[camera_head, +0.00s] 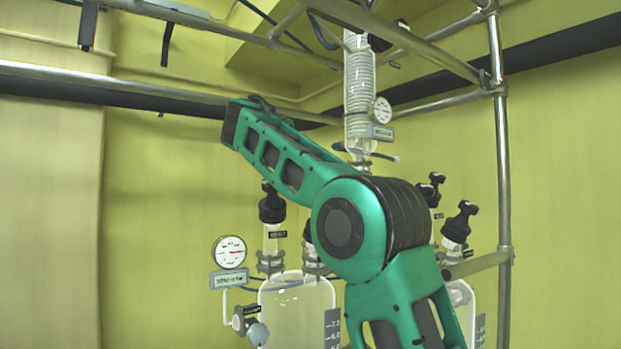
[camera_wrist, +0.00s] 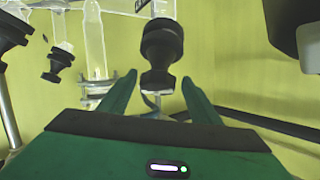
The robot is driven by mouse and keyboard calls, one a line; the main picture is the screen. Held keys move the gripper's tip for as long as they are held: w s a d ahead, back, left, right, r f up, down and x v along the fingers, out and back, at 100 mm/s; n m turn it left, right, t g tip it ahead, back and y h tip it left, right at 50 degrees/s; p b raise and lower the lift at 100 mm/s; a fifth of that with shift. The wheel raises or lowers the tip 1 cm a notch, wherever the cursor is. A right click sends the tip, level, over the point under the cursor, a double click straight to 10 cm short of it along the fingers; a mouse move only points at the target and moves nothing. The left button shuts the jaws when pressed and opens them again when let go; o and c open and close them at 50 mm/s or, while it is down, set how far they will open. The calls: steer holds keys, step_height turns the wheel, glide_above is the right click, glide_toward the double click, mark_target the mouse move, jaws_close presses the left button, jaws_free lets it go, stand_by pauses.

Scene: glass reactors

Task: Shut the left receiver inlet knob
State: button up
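In the head view the left receiver (camera_head: 297,305) is a clear glass vessel with a scale, below my arm. A black knob (camera_head: 271,206) tops its left neck, with a small black label (camera_head: 278,234) below. A second black knob (camera_head: 307,233) on its right neck is partly hidden by my arm. In the wrist view my gripper (camera_wrist: 158,79) is open, with its green fingers apart. A black ribbed knob (camera_wrist: 161,48) shows upright between and beyond the fingertips, with no clear contact. I cannot tell which knob this is. My gripper is not visible in the head view.
A round gauge (camera_head: 230,250) hangs left of the receiver. A right vessel (camera_head: 461,300) has black knobs (camera_head: 459,222). A glass condenser (camera_head: 359,90) and metal pipes stand above. The wrist view shows other knobs (camera_wrist: 58,65) at left and a dark block (camera_wrist: 287,25) at upper right.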

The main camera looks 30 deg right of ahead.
steer(key=shift+s, duration=0.1)
steer(key=v, duration=1)
steer(key=shift+a, duration=0.35)
steer(key=shift+r, duration=0.1)
steer(key=w+d+f+n+y, duration=0.1)
steer(key=w+d, duration=0.1)
steer(key=w+d+f+n+t+y, duration=0.1)
steer(key=d+n, duration=0.1)
steer(key=d, duration=0.1)
steer(key=w+d+f+n+y, duration=0.1)
steer(key=w+d, duration=0.1)
steer(key=d, duration=0.1)
steer(key=shift+w+d+f+n, duration=0.2)
steer(key=shift+w+d+n, duration=0.05)
steer(key=shift+w+n, duration=0.1)
stand_by(0.4)
steer(key=c, duration=1.1)
